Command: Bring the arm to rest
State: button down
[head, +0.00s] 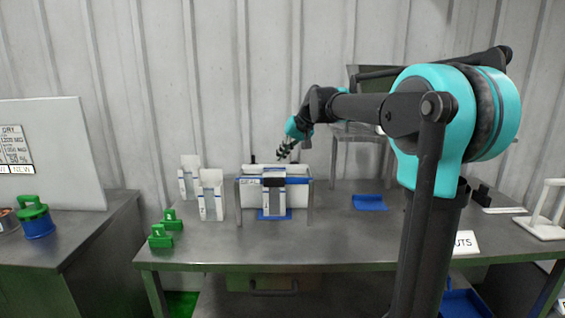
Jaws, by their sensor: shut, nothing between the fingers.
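My arm (360,108) is raised over the table, bent at the large teal joint and reaching to the left. My gripper (284,151) hangs at its end, tilted down and to the left. It is shut and empty. It appears just above or behind the white unit with a blue band (275,182), which stands in a grey frame near the middle of the table. I cannot tell the exact distance between them.
The dark metal table (335,235) holds two white holders (211,196), green blocks (160,237), a blue tray (369,202) and a white stand (543,222). A left bench carries a panel (55,150) and a blue-green container (37,222). The front middle is clear.

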jog(key=s+d+f+h, duration=0.2)
jog(key=s+d+f, duration=0.4)
jog(key=s+f, duration=0.4)
jog(key=s+d+f+m+h, duration=0.1)
jog(key=s+d+f, duration=0.6)
jog(key=s+f, duration=0.3)
jog(key=s+d+f+h, duration=0.2)
jog(key=s+d+f, duration=0.4)
jog(key=s+f, duration=0.5)
jog(key=s, duration=0.2)
jog(key=shift+s+d+h, duration=0.2)
jog(key=shift+s+h, duration=0.1)
jog(key=shift+s, duration=0.05)
